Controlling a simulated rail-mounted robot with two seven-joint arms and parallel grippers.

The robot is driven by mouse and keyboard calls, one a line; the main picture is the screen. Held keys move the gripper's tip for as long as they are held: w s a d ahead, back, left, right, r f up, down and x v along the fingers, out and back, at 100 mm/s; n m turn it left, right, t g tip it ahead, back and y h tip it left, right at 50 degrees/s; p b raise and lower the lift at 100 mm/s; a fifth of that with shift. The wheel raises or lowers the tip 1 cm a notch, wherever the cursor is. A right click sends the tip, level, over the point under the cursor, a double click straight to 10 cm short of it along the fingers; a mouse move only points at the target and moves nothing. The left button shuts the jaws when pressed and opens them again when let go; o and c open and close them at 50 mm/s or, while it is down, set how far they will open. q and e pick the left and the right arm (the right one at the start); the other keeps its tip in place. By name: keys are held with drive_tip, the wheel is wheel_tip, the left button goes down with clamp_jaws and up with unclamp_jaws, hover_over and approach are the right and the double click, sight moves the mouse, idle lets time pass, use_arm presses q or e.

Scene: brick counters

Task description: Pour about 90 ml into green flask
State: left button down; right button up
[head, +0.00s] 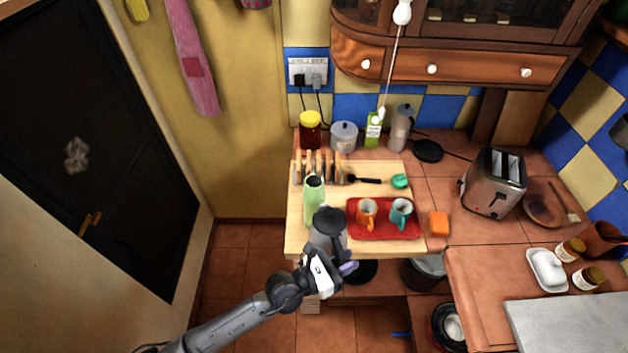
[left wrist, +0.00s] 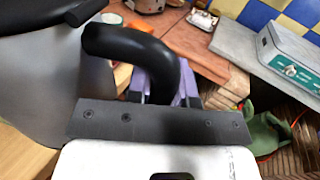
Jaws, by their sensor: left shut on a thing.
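The green flask (head: 313,203) stands at the left front of the wooden board, with its open mouth up. A grey metal kettle (head: 328,230) with a dark lid is just in front of it and hides its lower part. My left gripper (head: 347,268) is shut on the kettle's black handle; the handle also shows between the purple fingers in the left wrist view (left wrist: 163,85), with the kettle's grey body (left wrist: 40,100) at the left. I cannot tell whether the kettle is tilted or touches the flask. No stream of liquid shows. My right gripper is not in view.
A red tray (head: 378,234) with an orange mug (head: 366,212) and a teal mug (head: 401,212) is right of the kettle. Behind the flask are a toast rack (head: 318,168) and a teal lid (head: 400,181). A toaster (head: 494,184) stands further right.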

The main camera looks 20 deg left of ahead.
sight(340, 227)
use_arm(q)
drive_tip(key=w+a+r+n+p, duration=0.1)
drive_tip(key=r+p, duration=0.1)
drive_tip(key=w+r+n+p, duration=0.1)
drive_tip(key=r+n+p, duration=0.1)
drive_tip(key=r+p, duration=0.1)
drive_tip(key=w+a+r+n+g+p, duration=0.1)
drive_tip(key=r+n+p, duration=0.1)
drive_tip(key=r, duration=0.1)
drive_tip(key=shift+w+a+r+p, duration=0.1)
drive_tip(key=shift+w+a+p, duration=0.2)
drive_tip(key=shift+p, duration=0.05)
drive_tip(key=shift+w+a+r+n+y, duration=0.3)
drive_tip(key=shift+w+r+n, duration=0.1)
drive_tip(key=shift+w+r, duration=0.05)
drive_tip(key=shift+w+a+r+n+p, duration=0.25)
drive_tip(key=shift+w+r+n+p, duration=0.15)
drive_tip(key=shift+r+p, duration=0.1)
drive_tip(key=shift+w+a+r+n+g+p, duration=0.25)
drive_tip(key=shift+w+r+n+p, duration=0.1)
drive_tip(key=shift+r+n+p, duration=0.25)
drive_tip(key=shift+w+a+r+n+g+p, duration=0.15)
drive_tip(key=shift+w+a+r+n+p, duration=0.2)
drive_tip(key=shift+r, duration=0.4)
drive_tip(key=shift+w+a+r+n+g+p, duration=0.2)
drive_tip(key=shift+w+r+n+p, duration=0.2)
drive_tip(key=shift+r+n, duration=0.2)
drive_tip(key=shift+w+a+r, duration=0.1)
drive_tip(key=shift+r, duration=0.2)
